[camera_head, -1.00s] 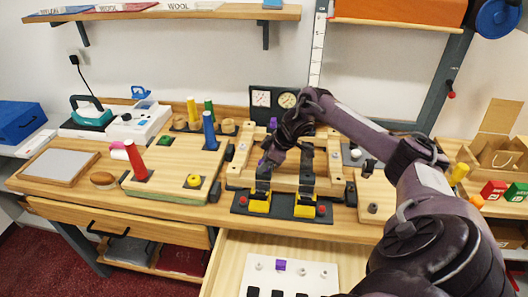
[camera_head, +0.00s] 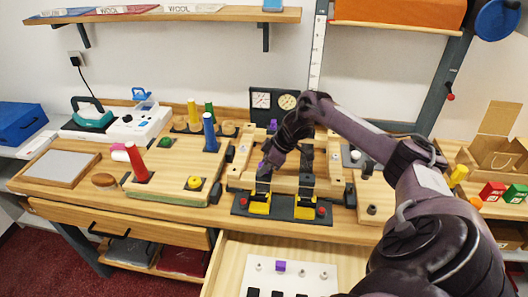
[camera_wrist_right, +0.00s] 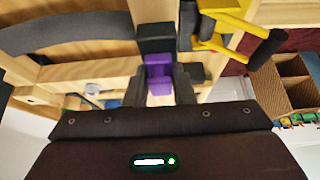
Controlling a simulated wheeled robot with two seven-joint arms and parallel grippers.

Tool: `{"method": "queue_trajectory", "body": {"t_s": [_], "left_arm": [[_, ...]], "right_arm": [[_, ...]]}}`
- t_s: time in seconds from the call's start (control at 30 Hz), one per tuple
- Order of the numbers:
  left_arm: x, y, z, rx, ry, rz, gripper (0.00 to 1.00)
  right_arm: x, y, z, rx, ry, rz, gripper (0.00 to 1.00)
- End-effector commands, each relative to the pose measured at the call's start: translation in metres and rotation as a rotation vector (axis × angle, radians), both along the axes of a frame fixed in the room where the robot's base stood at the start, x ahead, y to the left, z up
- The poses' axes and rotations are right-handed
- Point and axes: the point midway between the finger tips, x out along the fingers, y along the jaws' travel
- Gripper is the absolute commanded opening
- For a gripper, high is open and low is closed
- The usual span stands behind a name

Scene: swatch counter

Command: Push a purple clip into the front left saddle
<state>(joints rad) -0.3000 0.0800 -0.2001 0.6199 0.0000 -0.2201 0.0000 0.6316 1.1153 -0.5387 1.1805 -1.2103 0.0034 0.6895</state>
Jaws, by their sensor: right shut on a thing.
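My right gripper (camera_head: 264,173) points down over the front left part of the wooden frame (camera_head: 238,182), just behind the left yellow clamp (camera_head: 259,206). In the right wrist view its two dark fingers are shut on a purple clip (camera_wrist_right: 159,76). A black block (camera_wrist_right: 156,38), perhaps the front left saddle, lies right against the clip's far end. I cannot tell whether the clip is seated in it. In the head view only a speck of purple shows beside the fingers. Another purple clip (camera_head: 273,125) is at the frame's back left. My left gripper is out of view.
A third purple clip (camera_head: 280,266) sits on a white board (camera_head: 312,284) in the open drawer. A second yellow clamp (camera_head: 305,207) stands right of the first. A wooden board with coloured pegs (camera_head: 210,132) is to the left, and gauges (camera_head: 274,100) stand behind.

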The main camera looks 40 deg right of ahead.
Motion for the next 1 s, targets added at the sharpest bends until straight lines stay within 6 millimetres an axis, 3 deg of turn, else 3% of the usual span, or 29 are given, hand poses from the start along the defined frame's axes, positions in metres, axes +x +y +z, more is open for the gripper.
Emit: {"method": "queue_trajectory", "body": {"t_s": [0.7,0.73,0.9,1.0], "left_arm": [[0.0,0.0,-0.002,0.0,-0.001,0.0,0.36],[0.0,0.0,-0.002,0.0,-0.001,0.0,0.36],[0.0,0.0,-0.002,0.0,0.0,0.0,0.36],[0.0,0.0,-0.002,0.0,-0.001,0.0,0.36]], "right_arm": [[-0.001,0.0,-0.009,0.0,0.005,0.001,0.01],[-0.001,0.0,-0.009,0.0,0.005,0.001,0.26],[-0.003,0.002,-0.011,0.001,0.011,0.003,0.48],[-0.004,0.003,-0.013,0.002,0.016,0.006,0.48]]}}
